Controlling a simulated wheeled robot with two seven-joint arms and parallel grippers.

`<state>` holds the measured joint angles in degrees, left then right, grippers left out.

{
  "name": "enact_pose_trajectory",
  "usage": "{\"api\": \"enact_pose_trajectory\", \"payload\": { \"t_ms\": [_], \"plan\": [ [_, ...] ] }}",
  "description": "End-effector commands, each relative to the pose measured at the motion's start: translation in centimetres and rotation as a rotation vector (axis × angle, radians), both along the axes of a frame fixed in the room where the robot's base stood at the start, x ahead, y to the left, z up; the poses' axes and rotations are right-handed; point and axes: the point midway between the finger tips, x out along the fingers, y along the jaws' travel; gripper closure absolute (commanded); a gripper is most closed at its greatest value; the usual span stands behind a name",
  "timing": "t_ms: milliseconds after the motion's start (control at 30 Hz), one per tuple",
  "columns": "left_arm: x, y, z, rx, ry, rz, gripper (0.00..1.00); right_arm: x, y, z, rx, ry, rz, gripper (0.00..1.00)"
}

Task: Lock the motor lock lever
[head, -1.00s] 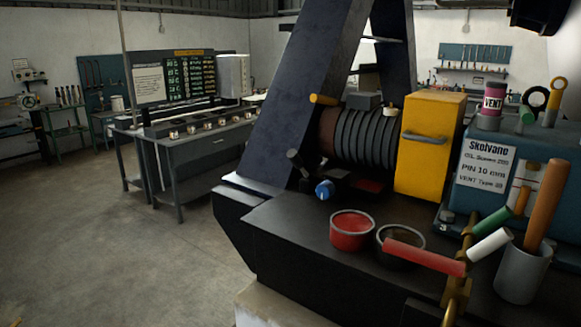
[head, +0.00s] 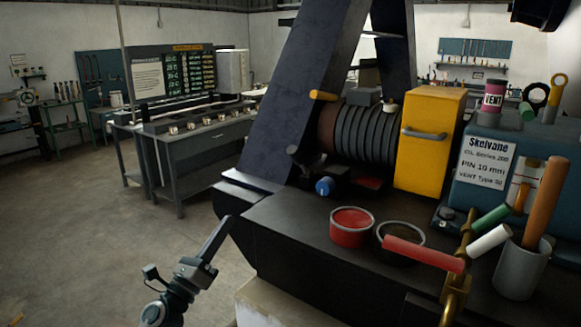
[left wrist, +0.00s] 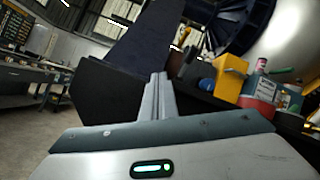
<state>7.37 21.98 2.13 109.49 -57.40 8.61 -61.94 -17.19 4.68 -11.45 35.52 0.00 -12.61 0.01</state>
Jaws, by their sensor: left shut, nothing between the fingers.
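My left gripper (head: 226,222) rises from the bottom left of the head view, in front of the dark machine bench. Its long fingers point up and are together with nothing between them; they also show in the left wrist view (left wrist: 158,82). It is apart from everything on the bench. No lever carries a readable motor lock label. Candidates are a red handle (head: 424,254), a green handle (head: 491,217) and a white handle (head: 489,242) near a brass shaft (head: 459,270), and a small black lever (head: 297,157) beside the motor. My right gripper is not in view.
On the bench (head: 300,240) stand a red tub (head: 352,227), a dark tub (head: 401,237), a grey cup (head: 521,270) with a wooden handle and a yellow box (head: 430,140). A dark slanted column (head: 300,90) rises behind.

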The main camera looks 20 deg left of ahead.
Motion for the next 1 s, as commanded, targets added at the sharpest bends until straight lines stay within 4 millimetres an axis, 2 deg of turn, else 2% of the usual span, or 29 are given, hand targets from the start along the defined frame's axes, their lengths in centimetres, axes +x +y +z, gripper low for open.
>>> {"api": "enact_pose_trajectory", "payload": {
  "t_ms": [33,100,300,500,1000],
  "plan": [
    [-0.2,-0.3,1.8,0.065,-0.045,0.003,1.0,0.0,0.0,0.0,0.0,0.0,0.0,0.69],
    [-0.1,-0.9,3.3,0.176,-0.095,0.005,1.0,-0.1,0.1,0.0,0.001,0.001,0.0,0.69],
    [-0.1,-2.2,6.3,0.425,-0.211,0.015,1.0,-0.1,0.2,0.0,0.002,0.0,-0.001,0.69],
    [-0.2,-2.7,7.2,0.532,-0.256,0.022,1.0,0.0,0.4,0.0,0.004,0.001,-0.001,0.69],
    [0.2,-2.9,7.6,0.531,-0.258,0.022,1.0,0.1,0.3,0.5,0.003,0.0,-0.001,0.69]
  ]
}}
